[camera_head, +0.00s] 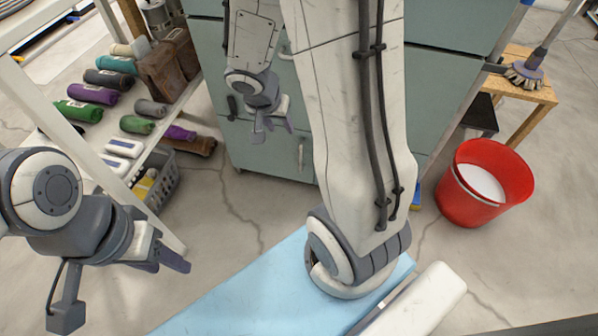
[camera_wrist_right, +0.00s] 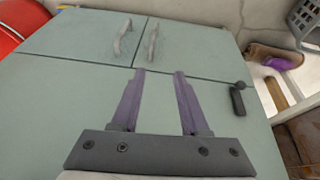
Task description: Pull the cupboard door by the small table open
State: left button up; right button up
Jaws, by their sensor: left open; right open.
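The grey-green cupboard (camera_head: 265,150) stands in the middle of the head view, largely hidden behind my right arm. In the right wrist view, two doors with pale bar handles show side by side, both shut. One is the door on the red bucket's side (camera_wrist_right: 75,35), with its handle (camera_wrist_right: 122,40); the other handle (camera_wrist_right: 152,42) is beside it. A black handle (camera_wrist_right: 238,100) sits on another panel. My right gripper (camera_head: 274,127) is open and empty in front of the cupboard, apart from the handles. My left gripper (camera_head: 172,262) is open and empty at the left. The small wooden table (camera_head: 535,95) stands right of the cupboard.
A red bucket (camera_head: 480,185) with white contents stands on the floor near the cupboard's right side. A white shelf rack (camera_head: 150,175) with rolled cloths and a grey basket (camera_head: 160,180) stand left.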

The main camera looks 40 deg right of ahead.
jog(key=d+f+m+b, duration=0.35)
jog(key=f+b, duration=0.25)
jog(key=f, duration=0.5)
jog(key=b, duration=0.6)
send_over(300, 172)
jog(key=shift+n, duration=0.45)
jog(key=f, duration=0.9)
jog(key=shift+w+d, duration=0.2)
jog(key=shift+w, duration=0.05)
pick_arm(q)
notch_tip(300, 172, down, 14)
pick_arm(e)
grip_shut()
